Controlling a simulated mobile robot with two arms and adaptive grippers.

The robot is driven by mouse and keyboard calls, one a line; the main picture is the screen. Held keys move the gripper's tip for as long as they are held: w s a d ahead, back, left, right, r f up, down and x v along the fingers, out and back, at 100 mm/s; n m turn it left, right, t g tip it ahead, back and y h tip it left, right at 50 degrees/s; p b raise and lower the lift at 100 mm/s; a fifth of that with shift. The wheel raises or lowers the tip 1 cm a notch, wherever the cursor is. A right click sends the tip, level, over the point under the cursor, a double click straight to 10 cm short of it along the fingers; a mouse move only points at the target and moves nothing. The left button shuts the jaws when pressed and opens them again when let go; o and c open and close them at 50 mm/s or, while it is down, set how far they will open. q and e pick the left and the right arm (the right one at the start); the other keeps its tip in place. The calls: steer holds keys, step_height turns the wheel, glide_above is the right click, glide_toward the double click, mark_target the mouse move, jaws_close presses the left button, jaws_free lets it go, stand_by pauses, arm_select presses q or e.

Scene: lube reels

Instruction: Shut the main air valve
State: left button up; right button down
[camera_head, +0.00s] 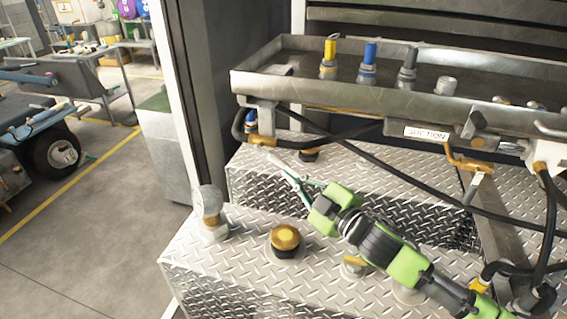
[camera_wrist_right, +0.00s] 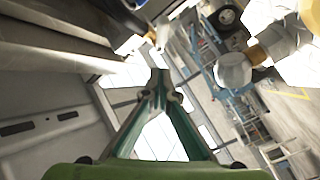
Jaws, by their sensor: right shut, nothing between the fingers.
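A valve with a yellow handle (camera_head: 262,140) sits under the left end of the metal tray, beside a black hose. Another yellow-handled valve (camera_head: 465,158) hangs under the tray near the SUCTION label. I cannot tell from the pictures which is the main air valve. My right gripper (camera_head: 274,158) reaches from the lower right, its fingertips just below the left valve. Whether it touches the valve is unclear. The wrist view shows the right fingertips (camera_wrist_right: 158,78) together, with nothing between them. My left gripper is in neither view.
The metal tray (camera_head: 330,97) holds several coloured fittings. Below it are diamond-plate tank tops with a yellow cap (camera_head: 286,238) and a grey round fitting (camera_head: 209,212). Black hoses (camera_head: 400,178) cross under the tray. Open floor (camera_head: 90,230) lies to the left.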

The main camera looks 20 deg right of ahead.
mark_target(274, 160)
steer(key=w, duration=0.2)
steer(key=w+f+p, duration=0.1)
steer(key=w, duration=0.3)
steer(key=shift+f, duration=0.4)
steer(key=shift+w+f, duration=0.1)
steer(key=shift+w, duration=0.1)
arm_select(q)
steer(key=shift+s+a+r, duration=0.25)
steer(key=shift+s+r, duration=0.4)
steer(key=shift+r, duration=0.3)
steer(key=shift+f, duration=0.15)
